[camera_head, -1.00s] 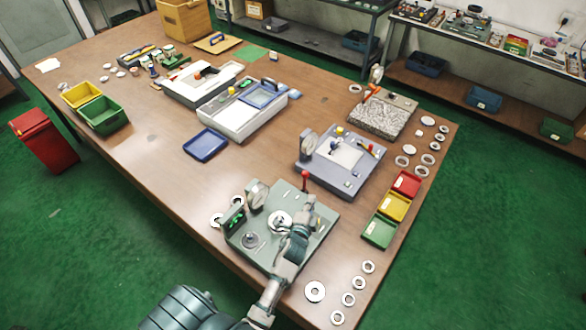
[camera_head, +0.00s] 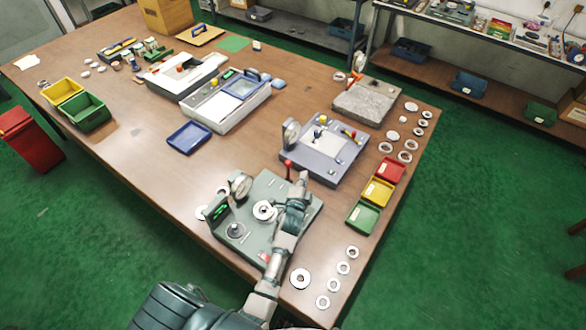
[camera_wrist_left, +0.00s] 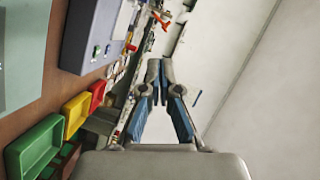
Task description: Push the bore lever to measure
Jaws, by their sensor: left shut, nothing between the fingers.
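The bore gauge is a grey-green plate (camera_head: 268,181) at the near edge of the table in the head view, with a round dial (camera_head: 241,186) and a green-lit display (camera_head: 220,206). A pale ring (camera_head: 264,210) sits around its centre. The bore lever (camera_head: 288,166) stands upright with a red knob at the plate's far edge. My left gripper (camera_head: 304,177) is shut and empty, just right of the lever; I cannot tell if they touch. Its closed fingers (camera_wrist_left: 158,68) show in the left wrist view, where the lever is not visible. My right gripper is not in view.
A second dial gauge (camera_head: 331,168) stands just behind. Red (camera_head: 390,169), yellow (camera_head: 378,192) and green (camera_head: 361,217) trays line the right table edge. Loose rings (camera_head: 301,279) lie at the near right corner. A blue tray (camera_head: 189,138) lies further left.

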